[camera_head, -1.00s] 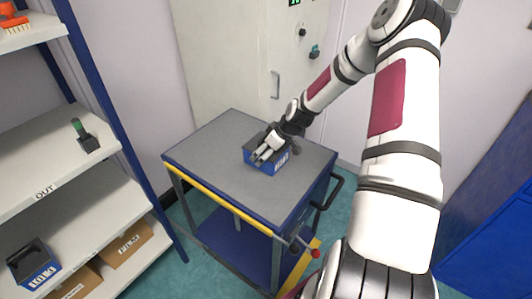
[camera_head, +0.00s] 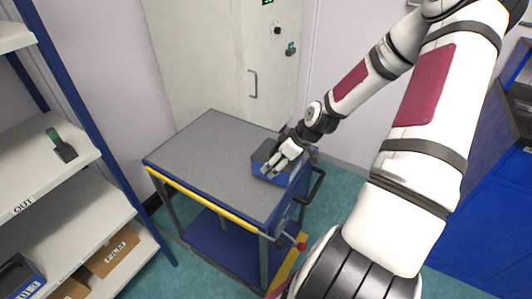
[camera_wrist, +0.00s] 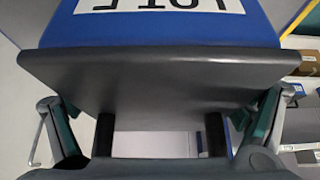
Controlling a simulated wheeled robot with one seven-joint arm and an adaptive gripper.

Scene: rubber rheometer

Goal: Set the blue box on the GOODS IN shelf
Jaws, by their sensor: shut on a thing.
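The blue box (camera_head: 267,170) has a dark grey top and a white label, and shows at the right edge of the trolley top in the head view. My gripper (camera_head: 281,160) is shut on it from above and partly covers it. In the wrist view the blue box (camera_wrist: 165,28) fills the upper middle, with its white label at the top edge. Whether it clears the trolley is hard to tell. At left stands a shelf rack (camera_head: 75,110); one shelf edge reads OUT. No GOODS IN label is readable.
The grey-topped trolley (camera_head: 200,150) has a yellow front edge and a handle at right. Another blue box (camera_head: 22,283) and cartons (camera_head: 112,252) sit lower.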

